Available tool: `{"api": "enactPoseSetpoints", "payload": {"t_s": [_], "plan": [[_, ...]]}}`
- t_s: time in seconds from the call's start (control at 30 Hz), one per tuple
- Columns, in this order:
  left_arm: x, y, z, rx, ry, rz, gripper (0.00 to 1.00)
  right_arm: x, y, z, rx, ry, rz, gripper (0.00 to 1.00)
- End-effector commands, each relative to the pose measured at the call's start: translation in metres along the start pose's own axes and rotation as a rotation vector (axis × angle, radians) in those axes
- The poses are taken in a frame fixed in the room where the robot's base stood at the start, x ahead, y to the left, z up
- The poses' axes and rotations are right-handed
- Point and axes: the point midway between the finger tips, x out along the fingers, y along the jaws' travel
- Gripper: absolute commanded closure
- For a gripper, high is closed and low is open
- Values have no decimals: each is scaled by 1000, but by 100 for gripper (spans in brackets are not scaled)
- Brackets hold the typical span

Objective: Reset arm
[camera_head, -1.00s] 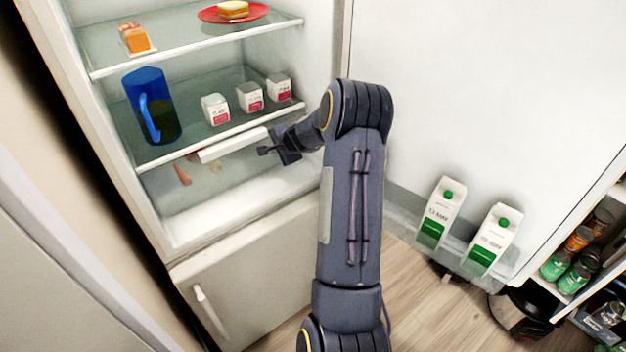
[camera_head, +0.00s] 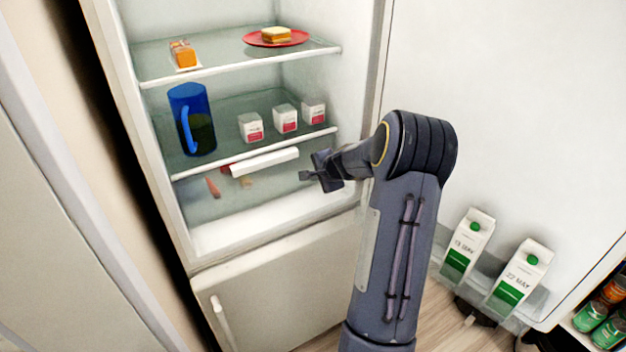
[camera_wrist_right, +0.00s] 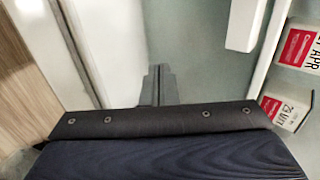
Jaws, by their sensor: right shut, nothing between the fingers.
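My right gripper (camera_head: 306,176) is at the open fridge (camera_head: 262,238), beside the right end of the white drawer handle (camera_head: 265,162) below the lower glass shelf. It is shut and empty, apart from the handle. In the right wrist view its fingers (camera_wrist_right: 158,84) are together, with the white handle (camera_wrist_right: 242,22) at upper right. My right arm (camera_head: 392,240) reaches up from the bottom of the head view. My left gripper is not in view.
A blue jug (camera_head: 193,122) and several small white cartons (camera_head: 251,128) stand on the lower shelf (camera_head: 222,145). A red plate (camera_head: 296,40) with a sandwich is above. The open door (camera_head: 500,110) holds two milk cartons (camera_head: 466,244) at right.

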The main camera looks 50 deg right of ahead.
Motion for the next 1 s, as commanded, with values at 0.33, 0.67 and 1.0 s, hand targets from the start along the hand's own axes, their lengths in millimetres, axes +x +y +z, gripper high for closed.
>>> {"api": "enactPoseSetpoints", "payload": {"t_s": [0.33, 0.67, 1.0], "plan": [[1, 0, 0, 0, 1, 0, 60, -55, 0, 0, 1, 1, -1, 100], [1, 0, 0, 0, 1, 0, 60, -62, 1, 0, 1, -1, 1, 100], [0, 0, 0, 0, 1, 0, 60, -134, -10, 120, -332, -230, -26, 100]]}}
